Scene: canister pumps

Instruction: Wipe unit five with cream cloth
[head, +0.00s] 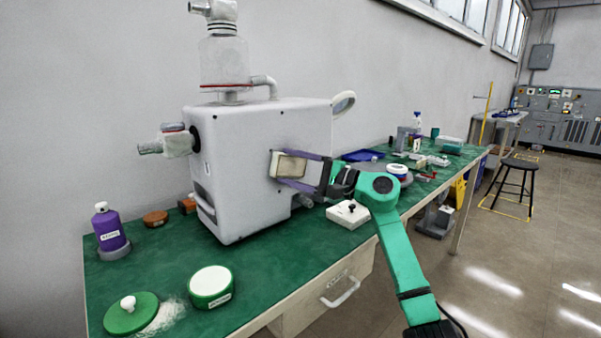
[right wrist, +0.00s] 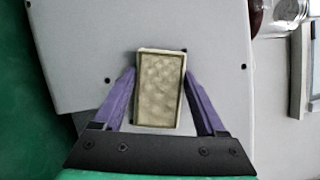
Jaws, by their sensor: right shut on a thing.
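The unit, a pale grey boxy canister pump (head: 245,165) with a clear canister on top, stands on the green bench; no number is readable on it. My right gripper (head: 289,168) is shut on the cream cloth (head: 290,166), a cream rectangular pad with a dark edge. The pad is at the unit's right side face and seems to lie against it. In the right wrist view the pad (right wrist: 160,90) sits between the purple fingers, with the grey panel (right wrist: 130,30) behind it. Whether it fully touches is hard to tell. My left gripper is not in view.
On the green bench (head: 150,270) stand a purple bottle (head: 109,228), a white-topped green tin (head: 211,286), and a green lid (head: 131,312) beside spilled white powder. A white box (head: 348,214) sits near my right gripper. More items crowd the bench's far end.

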